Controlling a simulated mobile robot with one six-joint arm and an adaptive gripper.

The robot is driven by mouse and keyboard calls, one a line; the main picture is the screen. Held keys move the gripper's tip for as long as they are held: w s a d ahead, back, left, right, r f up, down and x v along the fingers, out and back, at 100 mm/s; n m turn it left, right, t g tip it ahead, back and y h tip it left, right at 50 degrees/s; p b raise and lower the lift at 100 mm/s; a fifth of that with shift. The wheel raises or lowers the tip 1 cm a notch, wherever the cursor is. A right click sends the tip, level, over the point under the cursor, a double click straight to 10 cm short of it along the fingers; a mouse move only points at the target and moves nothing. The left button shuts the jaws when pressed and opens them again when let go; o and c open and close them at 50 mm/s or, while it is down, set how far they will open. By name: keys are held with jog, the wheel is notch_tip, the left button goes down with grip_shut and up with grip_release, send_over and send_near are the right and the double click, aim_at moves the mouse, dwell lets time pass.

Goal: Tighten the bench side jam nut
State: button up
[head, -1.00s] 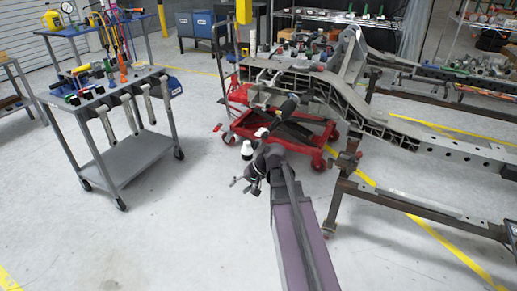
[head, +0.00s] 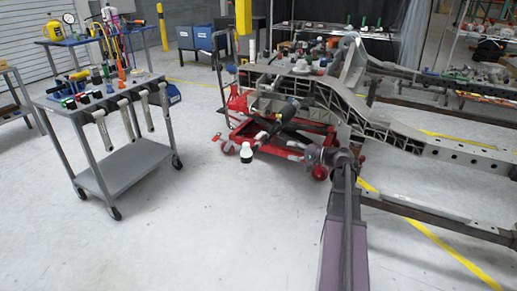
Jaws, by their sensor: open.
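My gripper (head: 300,152) is at the end of my arm, in front of the red wheeled jack and the front end of the chassis. It is small in the picture, points left and appears empty and open. The grey chassis frame (head: 385,126) rests on a brown steel stand (head: 432,209) at the right. I cannot make out the jam nut; it is too small to tell or hidden behind my arm. A dark bar-like part (head: 284,115) slants down to a white-and-black end piece (head: 246,154) in front of the jack.
A red wheeled jack (head: 240,103) stands under the chassis front. A grey tool cart (head: 139,154) with handled tools is at the left.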

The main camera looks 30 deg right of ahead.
aim_at(258, 146)
jog(key=shift+w+a, duration=0.1)
jog(key=shift+a, duration=0.05)
jog(key=b+x, duration=0.1)
jog(key=x, duration=1.2)
jog(key=shift+w+a+b, duration=0.15)
jog(key=shift+w+b, duration=0.15)
jog(key=shift+b, duration=0.05)
grip_shut()
